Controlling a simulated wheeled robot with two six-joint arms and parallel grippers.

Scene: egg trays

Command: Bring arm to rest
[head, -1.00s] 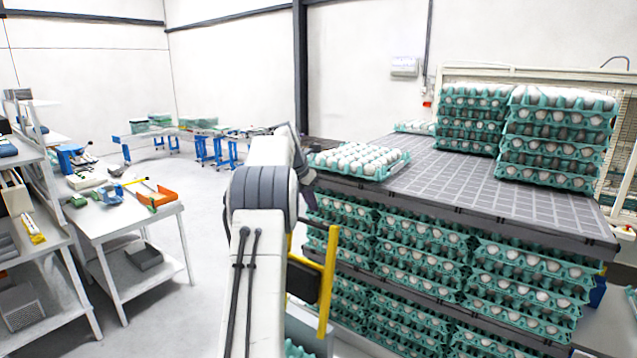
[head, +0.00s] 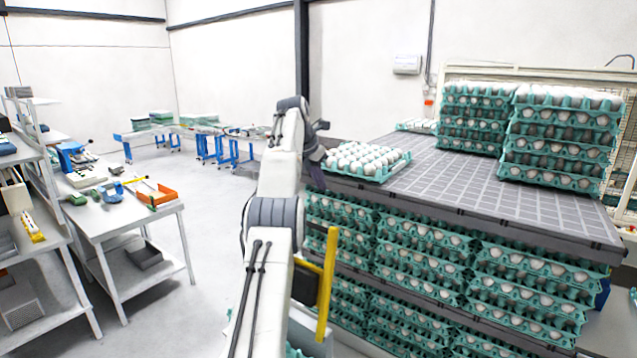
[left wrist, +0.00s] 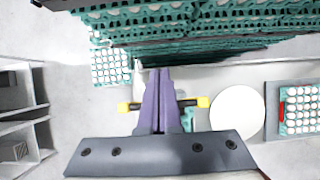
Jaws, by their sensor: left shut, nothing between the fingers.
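My left arm rises through the middle of the head view, in front of the pallet stack's left edge. My left gripper (head: 317,172) points down there, just left of the nearest egg tray (head: 383,169) on the top sheet, partly hidden by the arm. In the left wrist view the two purple fingers of the left gripper (left wrist: 158,75) are together, with nothing between them. Stacked egg trays (left wrist: 200,30) show beyond the fingertips, apart from them. My right gripper is in neither view.
A grey pallet sheet (head: 450,180) tops layers of teal egg trays, with taller tray stacks (head: 560,140) at its back right. A yellow bar (head: 327,280) stands beside my arm. A workbench (head: 120,215) is at the left. Open floor (head: 215,240) lies between.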

